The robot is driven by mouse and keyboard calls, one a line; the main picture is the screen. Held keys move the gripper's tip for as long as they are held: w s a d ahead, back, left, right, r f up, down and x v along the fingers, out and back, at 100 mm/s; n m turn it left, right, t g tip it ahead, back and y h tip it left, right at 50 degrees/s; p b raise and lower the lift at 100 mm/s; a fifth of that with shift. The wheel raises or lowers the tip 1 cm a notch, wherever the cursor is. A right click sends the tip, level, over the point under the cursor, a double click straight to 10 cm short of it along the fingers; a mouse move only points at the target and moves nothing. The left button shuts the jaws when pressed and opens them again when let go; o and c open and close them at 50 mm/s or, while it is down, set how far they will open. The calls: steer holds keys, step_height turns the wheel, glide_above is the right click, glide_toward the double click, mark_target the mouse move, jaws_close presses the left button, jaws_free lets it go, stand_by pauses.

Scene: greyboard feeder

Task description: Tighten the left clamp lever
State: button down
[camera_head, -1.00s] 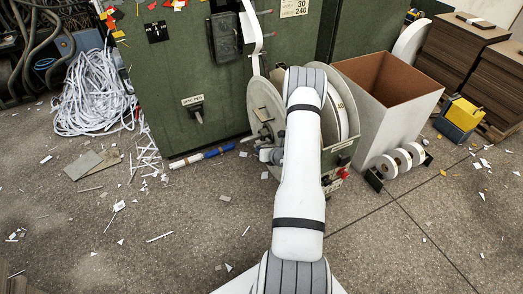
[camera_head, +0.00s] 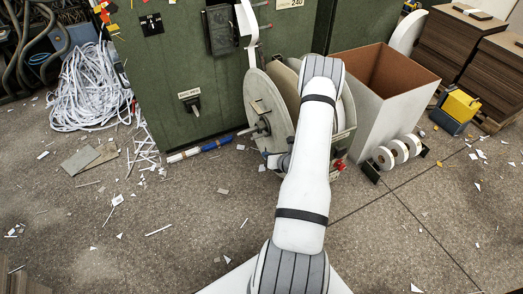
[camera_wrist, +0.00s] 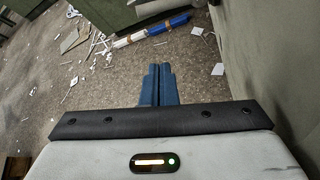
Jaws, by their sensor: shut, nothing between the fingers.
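A grey reel disc (camera_head: 259,92) stands upright at the front of the green cabinet in the head view. A dark hub with a handle (camera_head: 262,128) sticks out of its face; I cannot tell whether this is the left clamp lever. My gripper (camera_head: 273,160) is low beside the disc's lower edge, mostly hidden by my arm. In the wrist view its blue fingers (camera_wrist: 157,86) are together and empty, above the floor. No clamp lever shows in the wrist view.
A labelled dark switch handle (camera_head: 194,107) is on the green cabinet (camera_head: 170,65). A blue and white tube (camera_head: 200,150) lies at its foot. An open box (camera_head: 366,125) and several white rolls (camera_head: 399,152) stand right. Scrap-strewn floor is open in front.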

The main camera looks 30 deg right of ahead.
steer(key=shift+s+r, duration=0.3)
steer(key=shift+s, duration=0.25)
